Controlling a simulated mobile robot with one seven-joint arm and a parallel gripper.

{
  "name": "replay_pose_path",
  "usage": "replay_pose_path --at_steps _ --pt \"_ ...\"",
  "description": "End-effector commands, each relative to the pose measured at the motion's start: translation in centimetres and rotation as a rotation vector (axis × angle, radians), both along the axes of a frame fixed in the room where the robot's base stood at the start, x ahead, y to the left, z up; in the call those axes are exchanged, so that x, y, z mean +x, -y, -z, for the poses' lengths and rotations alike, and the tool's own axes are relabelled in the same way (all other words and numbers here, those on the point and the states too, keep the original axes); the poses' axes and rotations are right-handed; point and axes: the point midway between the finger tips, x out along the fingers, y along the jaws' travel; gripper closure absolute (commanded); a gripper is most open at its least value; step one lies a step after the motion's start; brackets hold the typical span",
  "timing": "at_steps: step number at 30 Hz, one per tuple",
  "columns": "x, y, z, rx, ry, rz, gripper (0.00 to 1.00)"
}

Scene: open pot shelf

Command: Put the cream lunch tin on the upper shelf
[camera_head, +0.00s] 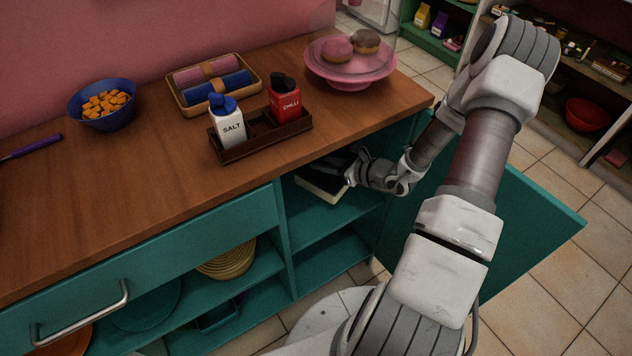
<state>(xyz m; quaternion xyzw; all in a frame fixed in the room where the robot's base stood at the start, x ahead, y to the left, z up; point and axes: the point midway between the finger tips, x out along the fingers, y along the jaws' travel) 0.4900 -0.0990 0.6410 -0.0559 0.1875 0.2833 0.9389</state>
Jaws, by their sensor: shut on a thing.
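The cream lunch tin (321,190) shows as a pale edge inside the open right-hand section of the teal cabinet, just under the counter. My gripper (336,172) reaches in from the right and is shut on the tin. Its dark fingers cover much of the tin, and the counter edge hides the rest. The upper shelf (335,222) is the teal board below the tin. I cannot tell whether the tin touches it. The board's front part is bare.
An open teal door (525,230) stands to the right behind my arm. The wooden counter (150,195) overhangs the opening, with a salt-and-chilli caddy (262,140) above. A divider (284,240) bounds the section on the left. A lower shelf (330,262) lies beneath.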

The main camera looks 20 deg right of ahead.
Motion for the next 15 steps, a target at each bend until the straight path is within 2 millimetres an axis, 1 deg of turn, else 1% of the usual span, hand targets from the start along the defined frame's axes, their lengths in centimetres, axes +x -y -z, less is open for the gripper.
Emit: replay_pose_path --at_steps 1,3,10,15 --pt "0.0 0.0 1.4 0.003 0.001 0.001 1.00" --pt "0.1 0.0 2.4 0.002 0.001 0.001 1.00" --pt "0.1 0.0 4.1 0.000 0.002 0.001 1.00" --pt "0.0 0.0 6.7 0.001 0.002 0.000 1.00"
